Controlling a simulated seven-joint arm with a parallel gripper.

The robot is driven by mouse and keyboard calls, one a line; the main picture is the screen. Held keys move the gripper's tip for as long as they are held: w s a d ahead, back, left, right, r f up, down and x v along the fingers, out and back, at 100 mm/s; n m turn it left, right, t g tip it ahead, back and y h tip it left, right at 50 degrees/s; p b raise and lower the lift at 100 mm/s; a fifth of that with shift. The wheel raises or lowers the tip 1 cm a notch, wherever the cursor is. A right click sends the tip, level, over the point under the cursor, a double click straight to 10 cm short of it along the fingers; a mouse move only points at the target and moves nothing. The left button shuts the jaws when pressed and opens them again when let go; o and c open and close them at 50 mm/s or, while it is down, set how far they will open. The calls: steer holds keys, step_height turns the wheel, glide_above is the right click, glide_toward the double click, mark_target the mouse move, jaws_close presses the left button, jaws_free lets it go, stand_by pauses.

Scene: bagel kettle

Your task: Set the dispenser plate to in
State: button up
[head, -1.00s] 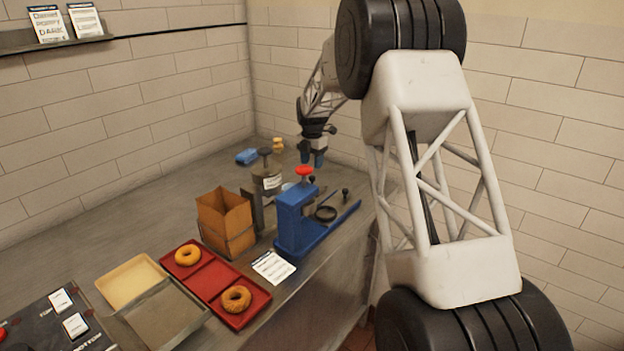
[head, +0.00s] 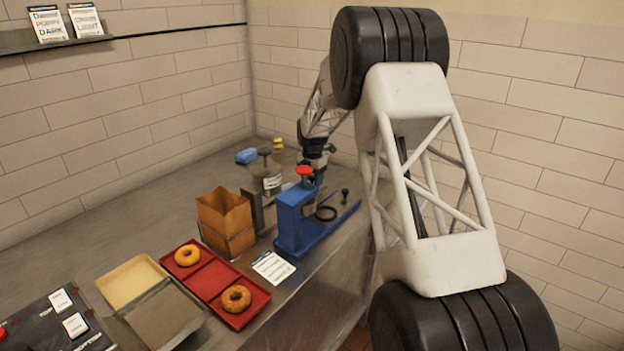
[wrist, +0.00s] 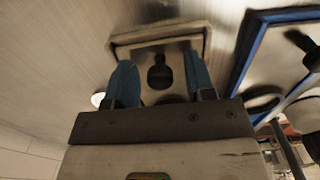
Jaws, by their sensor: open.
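The dispenser looks to be the grey labelled canister (head: 267,183) with a black knob on top, behind the blue stand in the head view. In the wrist view, a pale metal plate (wrist: 190,40) with a raised edge and a black knob (wrist: 160,72) lies ahead of my gripper (wrist: 162,80); it looks like the dispenser plate. My gripper is open, one blue finger on each side of the knob, with gaps to it. The plate's position there is hidden too.
The blue stand (head: 292,220) with a red knob (head: 304,171) and black ring stands close in front of my gripper. A cardboard box (head: 225,220), a red tray (head: 205,283) with two bagels and a label card (head: 273,267) are nearer. A blue block (head: 246,156) lies behind.

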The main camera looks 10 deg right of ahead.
steer(key=shift+c, duration=0.2)
jaws_close()
steer(key=shift+a, duration=0.1)
steer(key=s+a, duration=0.7)
steer(key=shift+s+a, duration=0.3)
steer(key=shift+s, duration=0.05)
steer(key=shift+o, duration=0.2)
jaws_free()
step_height(320, 180, up, 8)
stand_by(0.6)
